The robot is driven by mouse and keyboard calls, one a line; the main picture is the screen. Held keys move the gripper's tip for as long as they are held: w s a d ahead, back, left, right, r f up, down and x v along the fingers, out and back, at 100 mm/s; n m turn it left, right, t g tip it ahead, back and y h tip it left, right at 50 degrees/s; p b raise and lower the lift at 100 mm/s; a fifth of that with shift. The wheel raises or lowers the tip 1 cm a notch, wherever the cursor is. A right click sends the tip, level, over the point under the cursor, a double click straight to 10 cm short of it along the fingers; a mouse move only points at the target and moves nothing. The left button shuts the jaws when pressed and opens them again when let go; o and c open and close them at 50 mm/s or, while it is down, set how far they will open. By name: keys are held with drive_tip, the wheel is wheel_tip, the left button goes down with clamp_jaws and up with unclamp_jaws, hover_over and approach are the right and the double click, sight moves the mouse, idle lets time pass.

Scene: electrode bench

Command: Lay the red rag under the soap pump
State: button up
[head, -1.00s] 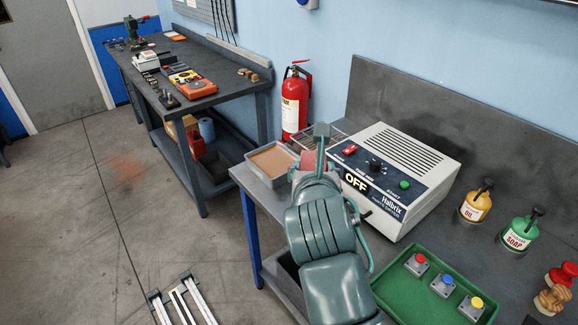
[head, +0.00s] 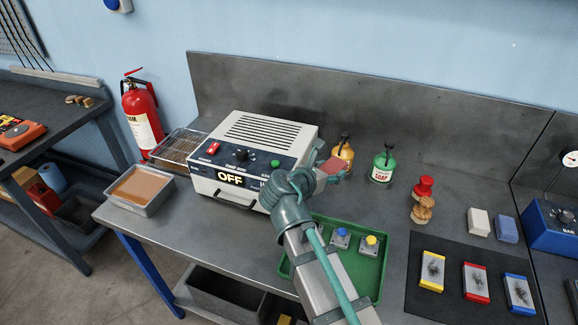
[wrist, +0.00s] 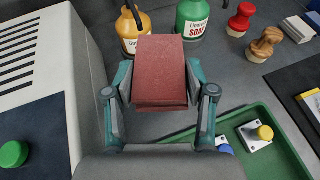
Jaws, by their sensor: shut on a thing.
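My gripper (wrist: 160,95) is shut on the red rag (wrist: 161,70), a folded dull-red block between its fingers. In the head view the rag (head: 332,165) is held above the bench, right of the white machine and partly hidden by my wrist. The soap pump (head: 383,166) is a green bottle with a black pump top, standing upright on the grey bench behind and to the right of the rag. In the wrist view the soap pump (wrist: 193,18) is cut off by the top edge. The rag and the soap pump look apart.
The white machine (head: 250,150) is left of my gripper. A green tray (head: 372,282) with coloured buttons lies in front.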

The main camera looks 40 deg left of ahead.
sight(370, 206)
drive_tip(key=w+d+f+m+h, duration=0.1)
drive_tip(key=w+d+f+h, duration=0.1)
drive_tip(key=w+d, duration=0.1)
drive_tip(key=w+d+f+m+h, duration=0.2)
drive_tip(key=w+d, duration=0.2)
drive_tip(key=w+d+f+m+g+h, duration=0.1)
drive_tip(key=w+d+f+m+h, duration=0.1)
drive_tip(key=w+d+f, duration=0.1)
drive_tip(key=shift+w+d+b, duration=0.15)
drive_tip(key=shift+w+b, duration=0.2)
drive_tip(key=shift+w, duration=0.15)
wheel_tip(370, 206, down, 6)
drive_tip(key=b, duration=0.6)
drive_tip(key=shift+f, duration=0.6)
drive_tip(key=o, duration=1.1)
drive_tip(key=shift+c, duration=0.2)
drive_tip(key=shift+s, duration=0.1)
